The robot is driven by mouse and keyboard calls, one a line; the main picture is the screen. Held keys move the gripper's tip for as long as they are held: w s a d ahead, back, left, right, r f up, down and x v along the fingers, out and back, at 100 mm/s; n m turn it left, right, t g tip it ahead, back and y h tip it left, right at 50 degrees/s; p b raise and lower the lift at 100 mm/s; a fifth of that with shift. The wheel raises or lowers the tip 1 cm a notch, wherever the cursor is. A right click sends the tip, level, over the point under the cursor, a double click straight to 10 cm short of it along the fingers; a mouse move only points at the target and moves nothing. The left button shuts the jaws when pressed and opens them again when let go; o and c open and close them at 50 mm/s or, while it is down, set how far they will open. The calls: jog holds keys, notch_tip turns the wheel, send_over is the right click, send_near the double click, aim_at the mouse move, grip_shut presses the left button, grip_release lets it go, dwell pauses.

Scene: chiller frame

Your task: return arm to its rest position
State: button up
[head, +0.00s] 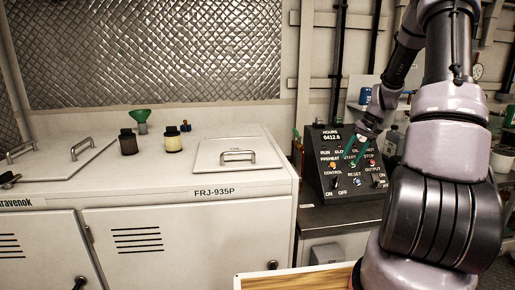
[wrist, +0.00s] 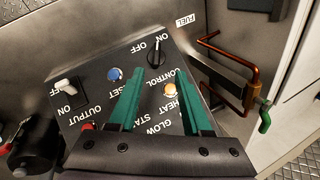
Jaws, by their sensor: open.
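My gripper (head: 358,152) is in front of the black control panel (head: 327,190) in the head view, its green fingers apart and nothing seen between them. In the wrist view my gripper (wrist: 161,78) is open over the panel face, upside down there. I cannot tell how far the fingertips are from the panel. My arm bends down along the right of the head view.
Copper pipes and a green-handled valve (wrist: 265,118) are beside the panel. Bottles stand behind my arm.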

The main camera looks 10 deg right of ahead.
jog(key=s+a+r+t+h, duration=0.1)
jog(key=s+a+r, duration=0.45)
jog(key=r, duration=0.35)
jog(key=s+a+r+t+h, duration=0.1)
jog(key=s+a+r, duration=0.4)
jog(key=r, duration=0.5)
jog(key=s+a+r+t, duration=0.1)
jog(key=s+a+r, duration=0.2)
jog(key=s, duration=0.4)
jog(key=s+a+r+t, duration=0.2)
jog(key=s+a, duration=0.3)
jog(key=s, duration=0.3)
jog(key=shift+s+a+r+t, duration=0.25)
jog(key=shift+a+r+t, duration=0.05)
jog(key=shift+r, duration=0.6)
